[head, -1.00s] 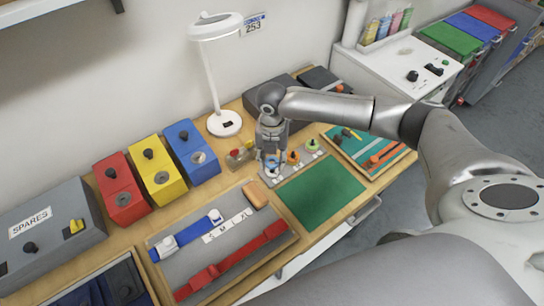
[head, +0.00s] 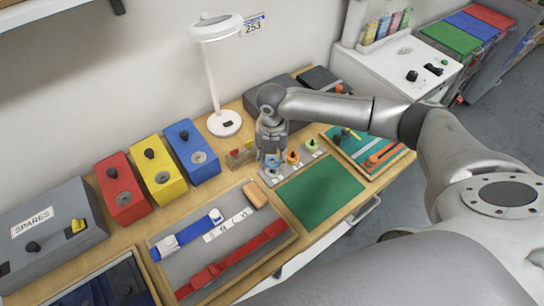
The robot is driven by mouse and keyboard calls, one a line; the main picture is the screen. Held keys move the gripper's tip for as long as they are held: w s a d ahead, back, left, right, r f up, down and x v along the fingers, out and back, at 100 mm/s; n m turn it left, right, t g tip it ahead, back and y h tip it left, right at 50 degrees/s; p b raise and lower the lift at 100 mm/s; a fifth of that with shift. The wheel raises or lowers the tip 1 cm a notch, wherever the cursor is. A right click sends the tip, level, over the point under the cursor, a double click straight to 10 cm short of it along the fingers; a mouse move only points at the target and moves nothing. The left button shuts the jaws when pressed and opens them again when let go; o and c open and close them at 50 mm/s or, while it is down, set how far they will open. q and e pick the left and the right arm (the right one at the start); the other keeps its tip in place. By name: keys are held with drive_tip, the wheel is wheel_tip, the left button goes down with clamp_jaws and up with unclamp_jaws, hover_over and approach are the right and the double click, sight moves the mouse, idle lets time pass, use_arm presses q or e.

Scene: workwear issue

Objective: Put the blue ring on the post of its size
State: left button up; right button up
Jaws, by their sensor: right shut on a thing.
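My right gripper (head: 271,158) points down over the left end of a small grey post board (head: 272,181). It is shut on the blue ring (head: 272,164), of which only a small part shows between and below the fingers. The ring is at the leftmost post place; the fingers hide whether it is around the post or just above it. An orange ring (head: 293,157) is at the middle post and a green ring (head: 312,145) at the right one. My left gripper is out of view.
A green mat (head: 320,190) lies clear in front of the board. A tray of tools (head: 368,150) is to its right. A grey tray with blue and red belts (head: 225,250) is at front left. Red, yellow and blue boxes (head: 191,152) and a white lamp (head: 224,123) stand behind.

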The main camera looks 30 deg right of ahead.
drive_tip(key=shift+f, duration=0.7)
idle(0.6)
drive_tip(key=o, duration=0.7)
drive_tip(key=shift+o, duration=0.5)
drive_tip(key=o, duration=0.3)
drive_tip(key=shift+r, duration=0.1)
drive_tip(key=shift+r+p, duration=3.45)
drive_tip(key=shift+p, duration=0.05)
